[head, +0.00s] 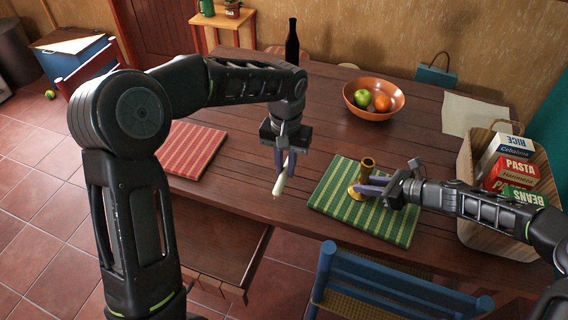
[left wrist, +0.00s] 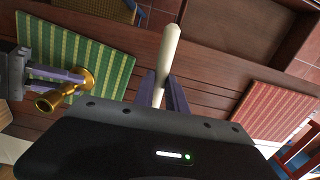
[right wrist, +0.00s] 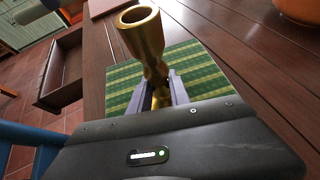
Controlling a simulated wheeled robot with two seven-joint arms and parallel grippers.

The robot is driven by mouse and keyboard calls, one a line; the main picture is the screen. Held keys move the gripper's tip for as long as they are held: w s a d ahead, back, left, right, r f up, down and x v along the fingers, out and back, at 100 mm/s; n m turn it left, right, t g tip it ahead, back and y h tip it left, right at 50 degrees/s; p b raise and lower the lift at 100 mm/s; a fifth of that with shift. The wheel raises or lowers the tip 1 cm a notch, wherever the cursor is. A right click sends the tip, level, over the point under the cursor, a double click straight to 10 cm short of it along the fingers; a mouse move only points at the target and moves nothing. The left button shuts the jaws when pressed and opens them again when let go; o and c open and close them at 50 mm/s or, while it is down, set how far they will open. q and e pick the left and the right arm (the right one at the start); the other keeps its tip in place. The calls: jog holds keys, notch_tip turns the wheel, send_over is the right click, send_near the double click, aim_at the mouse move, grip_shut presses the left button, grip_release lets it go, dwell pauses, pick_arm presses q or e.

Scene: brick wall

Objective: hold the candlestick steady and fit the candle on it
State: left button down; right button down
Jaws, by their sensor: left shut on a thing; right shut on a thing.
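A brass candlestick (head: 367,168) stands upright on the green striped mat (head: 330,200). My right gripper (head: 372,187) is shut on its stem. In the right wrist view the candlestick (right wrist: 146,38) shows its open, empty cup. A cream candle (head: 280,184) is in my left gripper (head: 285,168), held tilted above the table's front part, left of the green mat. In the left wrist view the candle (left wrist: 168,60) sticks out beyond the fingers. The candle and the candlestick are apart.
A red striped mat (head: 192,150) lies to the left. A bowl of fruit (head: 372,110) and a dark bottle (head: 292,42) stand further back. A basket of boxes (head: 490,228) stands at the right. A blue chair (head: 385,285) is at the front edge, near an open drawer (head: 225,250).

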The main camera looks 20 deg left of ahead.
pick_arm(q)
jog(key=w+d+r+n+g+h, duration=0.1)
jog(key=w+d+n+g+h, duration=0.15)
jog(key=d+n, duration=0.4)
jog(key=w+d+r+n+g+h, duration=0.1)
jog(key=w+d+n+h, duration=0.15)
jog(key=d+n, duration=0.4)
jog(key=w+d+r+n+t+h, duration=0.1)
jog(key=w+r+n+t+h, duration=0.35)
jog(key=w+r+h, duration=0.2)
jog(key=shift+s+d+r+g+h, duration=0.2)
jog(key=shift+d+r+h, duration=0.4)
jog(key=shift+h, duration=0.5)
jog(key=shift+s+d+r+g+h, duration=0.15)
jog(key=shift+d+r+h, duration=0.3)
jog(key=shift+r+h, duration=0.5)
jog(key=shift+s+d+r+g+h, duration=0.15)
jog(key=shift+d+r+h, duration=0.4)
jog(key=shift+h, duration=0.65)
jog(key=shift+f, duration=0.1)
jog(key=shift+f, duration=2.7)
